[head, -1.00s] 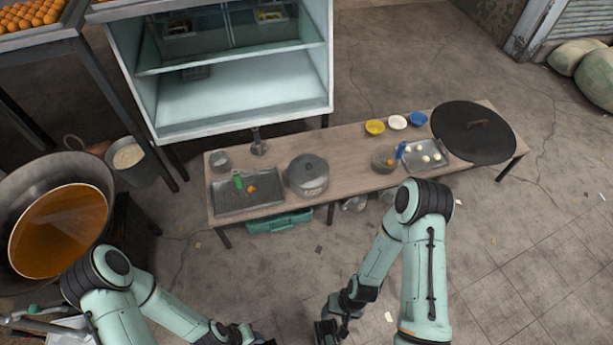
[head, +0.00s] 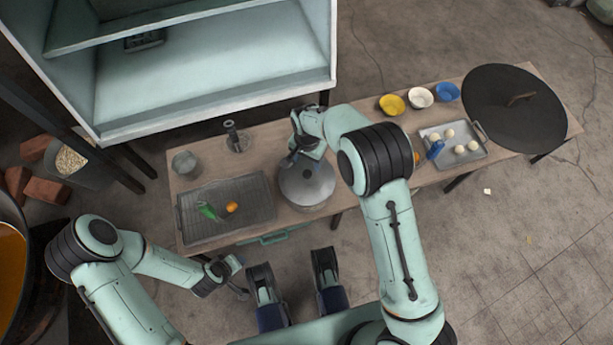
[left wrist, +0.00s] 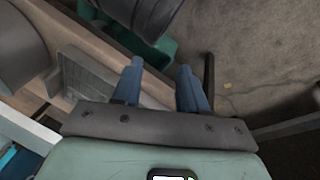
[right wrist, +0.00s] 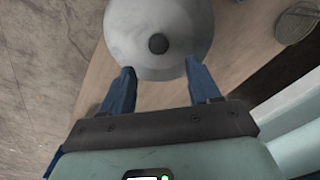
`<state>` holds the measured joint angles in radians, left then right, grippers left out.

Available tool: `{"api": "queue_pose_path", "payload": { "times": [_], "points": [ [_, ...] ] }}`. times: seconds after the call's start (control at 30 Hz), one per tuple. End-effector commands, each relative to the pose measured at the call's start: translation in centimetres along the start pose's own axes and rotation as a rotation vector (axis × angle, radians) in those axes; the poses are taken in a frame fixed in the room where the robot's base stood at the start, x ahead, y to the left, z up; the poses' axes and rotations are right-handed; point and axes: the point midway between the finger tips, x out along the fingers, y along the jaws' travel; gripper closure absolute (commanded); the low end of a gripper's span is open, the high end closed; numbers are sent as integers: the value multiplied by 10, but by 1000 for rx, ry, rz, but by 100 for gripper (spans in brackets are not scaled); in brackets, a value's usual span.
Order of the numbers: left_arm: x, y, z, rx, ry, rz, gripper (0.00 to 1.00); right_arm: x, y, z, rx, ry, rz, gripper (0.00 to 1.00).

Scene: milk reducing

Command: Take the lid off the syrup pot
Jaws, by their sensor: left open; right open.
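The syrup pot (head: 309,196) is a round grey metal pot on the low wooden table, with its lid (head: 303,181) on. In the right wrist view the lid (right wrist: 135,30) has a dark round knob (right wrist: 158,43). My right gripper (head: 303,161) is at the pot's far side in the head view, partly covering the lid. Its open fingers (right wrist: 160,72) point toward the lid, with the knob beyond the tips and nothing between them. My left gripper (head: 240,284) hangs low in front of the table; the left wrist view shows its fingers (left wrist: 160,66) open and empty.
A wire-rack tray (head: 226,218) with a green item and an orange one is left of the pot. A metal cup (head: 185,164) stands behind it. Bowls (head: 421,97), a tray of white balls (head: 480,155) and a large dark lid (head: 500,120) are right. A cabinet (head: 210,95) stands behind.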

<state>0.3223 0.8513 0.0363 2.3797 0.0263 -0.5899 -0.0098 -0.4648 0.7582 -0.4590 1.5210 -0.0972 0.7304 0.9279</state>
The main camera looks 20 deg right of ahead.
Motion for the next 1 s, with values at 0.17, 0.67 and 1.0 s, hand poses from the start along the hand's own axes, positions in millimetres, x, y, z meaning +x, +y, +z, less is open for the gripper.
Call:
{"api": "queue_pose_path", "payload": {
  "times": [0.17,0.67,1.0],
  "points": [
    [8,-2,-10,-2,30,-2,57,22,0,0,-1,-1,0,38],
    [32,-30,23,-29,-72,-49,57,75,2,4,-1,-1,-1,38],
    [31,-30,24,-30,-77,-51,57,76,2,5,-1,0,-2,71]
  ]
}}
